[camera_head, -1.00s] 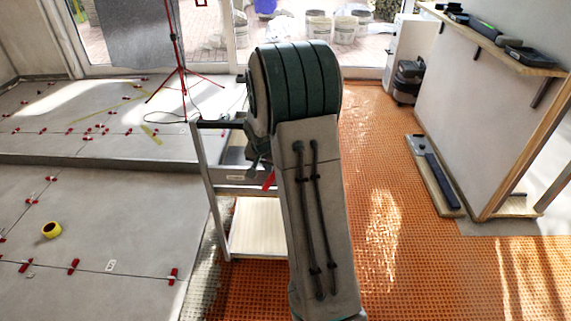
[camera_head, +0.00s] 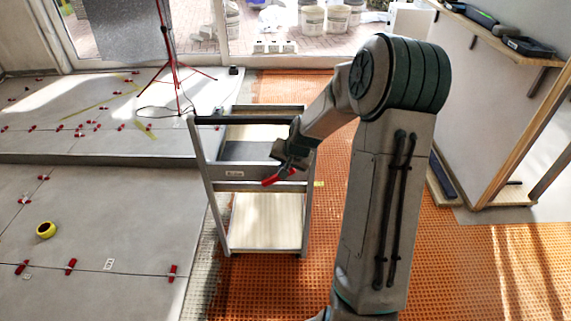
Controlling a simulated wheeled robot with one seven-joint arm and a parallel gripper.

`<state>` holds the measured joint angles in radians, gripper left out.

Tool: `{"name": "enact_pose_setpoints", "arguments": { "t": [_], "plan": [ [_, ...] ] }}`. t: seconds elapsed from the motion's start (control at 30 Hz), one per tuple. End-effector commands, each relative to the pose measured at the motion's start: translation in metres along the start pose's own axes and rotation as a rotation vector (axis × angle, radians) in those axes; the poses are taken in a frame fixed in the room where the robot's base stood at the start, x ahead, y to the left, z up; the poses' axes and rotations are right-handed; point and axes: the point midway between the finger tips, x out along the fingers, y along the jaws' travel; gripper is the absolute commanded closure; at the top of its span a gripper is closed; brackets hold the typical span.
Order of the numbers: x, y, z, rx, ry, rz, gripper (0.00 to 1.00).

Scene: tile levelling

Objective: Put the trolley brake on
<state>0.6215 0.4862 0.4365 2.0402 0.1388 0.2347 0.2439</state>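The trolley (camera_head: 238,186) stands upright left of centre, a grey metal frame with a dark handle bar, an upper tray and a pale lower shelf. A red lever-like piece (camera_head: 278,177) shows at the right end of its front rail and slants down to the left. I cannot tell for sure whether this is the brake. My gripper (camera_head: 286,163) points down at the trolley's right side, just above the red piece and close to or touching it. The fingertips are small and partly hidden, so their opening does not show.
Orange matting (camera_head: 470,260) is open on the right, before a partition with a shelf (camera_head: 500,40).

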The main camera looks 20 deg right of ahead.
Motion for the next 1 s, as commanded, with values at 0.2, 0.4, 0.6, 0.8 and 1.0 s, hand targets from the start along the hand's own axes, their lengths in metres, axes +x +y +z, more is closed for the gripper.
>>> {"name": "enact_pose_setpoints", "arguments": {
  "t": [0.2, 0.4, 0.6, 0.8, 1.0],
  "plan": [
    [0.004, 0.007, 0.001, -0.004, -0.002, 0.000, 1.00],
    [0.006, 0.011, 0.001, -0.003, -0.003, 0.001, 1.00],
    [0.006, 0.014, 0.001, 0.000, -0.004, 0.004, 1.00],
    [0.007, 0.016, 0.001, 0.003, -0.006, 0.006, 1.00],
    [0.002, 0.013, 0.001, 0.003, -0.006, 0.007, 1.00]
  ]
}}
